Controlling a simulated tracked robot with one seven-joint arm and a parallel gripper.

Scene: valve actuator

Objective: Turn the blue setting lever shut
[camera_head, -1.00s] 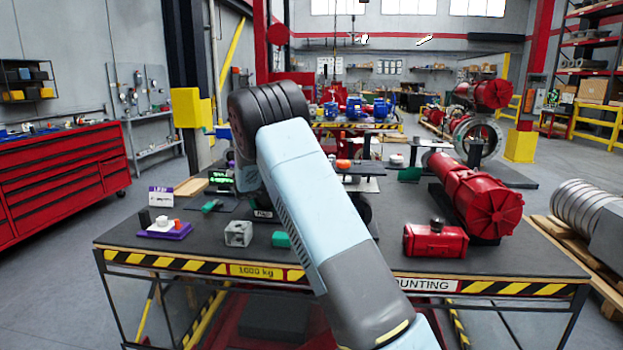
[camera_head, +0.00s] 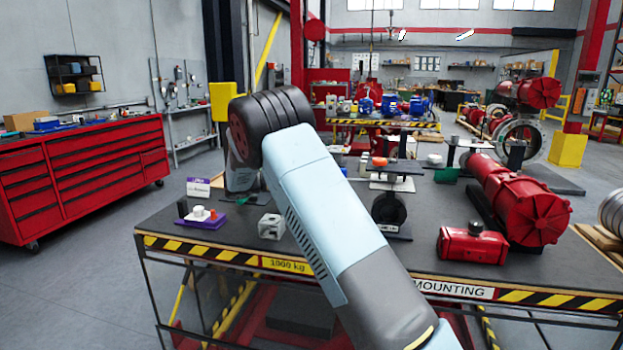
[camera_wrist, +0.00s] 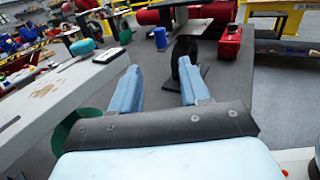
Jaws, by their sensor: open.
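I cannot make out a blue setting lever for certain in either view. A small blue upright piece (camera_wrist: 160,38) stands on the dark bench top in the wrist view, beyond my fingers; whether it is the lever I cannot tell. The red valve actuator (camera_head: 515,205) lies at the right of the bench in the head view, with a red box (camera_head: 472,246) in front of it. My gripper (camera_wrist: 158,64) is open and empty, its two light blue fingers apart. A black round part (camera_wrist: 185,58) stands beyond the right finger. In the head view my arm hides the gripper.
The bench (camera_head: 345,262) holds a purple tray (camera_head: 203,222), a grey block (camera_head: 271,227) and a black ring on a stand (camera_head: 390,208). A pale board (camera_wrist: 60,95) fills the wrist view's left. A red tool cabinet (camera_head: 90,172) stands left; floor between is clear.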

